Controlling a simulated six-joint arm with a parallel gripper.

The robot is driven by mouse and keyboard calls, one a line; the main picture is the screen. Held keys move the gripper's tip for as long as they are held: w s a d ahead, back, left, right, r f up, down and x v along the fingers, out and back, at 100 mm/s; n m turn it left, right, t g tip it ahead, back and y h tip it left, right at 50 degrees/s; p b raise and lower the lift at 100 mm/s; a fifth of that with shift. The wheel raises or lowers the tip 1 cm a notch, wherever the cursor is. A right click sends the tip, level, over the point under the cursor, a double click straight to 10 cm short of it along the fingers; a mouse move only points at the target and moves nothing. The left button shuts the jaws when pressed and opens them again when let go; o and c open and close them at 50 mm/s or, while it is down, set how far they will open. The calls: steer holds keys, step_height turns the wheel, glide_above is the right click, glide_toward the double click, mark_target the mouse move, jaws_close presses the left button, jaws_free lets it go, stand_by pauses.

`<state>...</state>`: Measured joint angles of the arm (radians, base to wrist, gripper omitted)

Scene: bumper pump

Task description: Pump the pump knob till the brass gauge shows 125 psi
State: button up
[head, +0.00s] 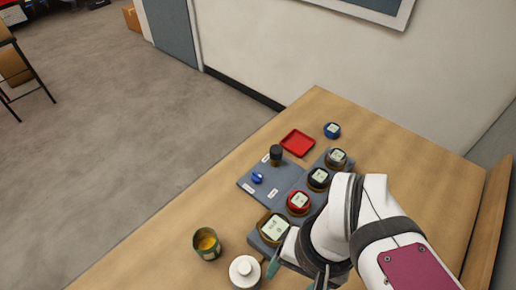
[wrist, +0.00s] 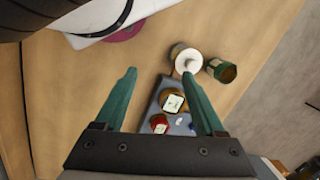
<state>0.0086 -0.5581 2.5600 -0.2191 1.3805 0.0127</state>
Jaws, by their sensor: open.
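The brass gauge (head: 274,228) sits at the near end of a row of gauges; its pale display is too small to read. It also shows in the wrist view (wrist: 173,101). An upright black-topped knob (head: 276,155) stands on a grey labelled plate (head: 243,185) beside the row; it appears to be the pump knob, but its label is unreadable. My gripper (wrist: 159,73) is open and empty, with teal fingers apart. In the head view it is near the brass gauge's near side, partly hidden by my arm, well away from the black knob.
A red gauge (head: 298,202), a black gauge (head: 318,179) and a brownish gauge (head: 336,158) continue the row. A blue knob (head: 257,178) is on the plate. A red tray (head: 297,142) and blue gauge (head: 332,130) lie beyond. A green can (head: 207,244) and white lidded jar (head: 245,271) stand nearer.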

stand_by(0.8)
jaws_close()
stand_by(1.6)
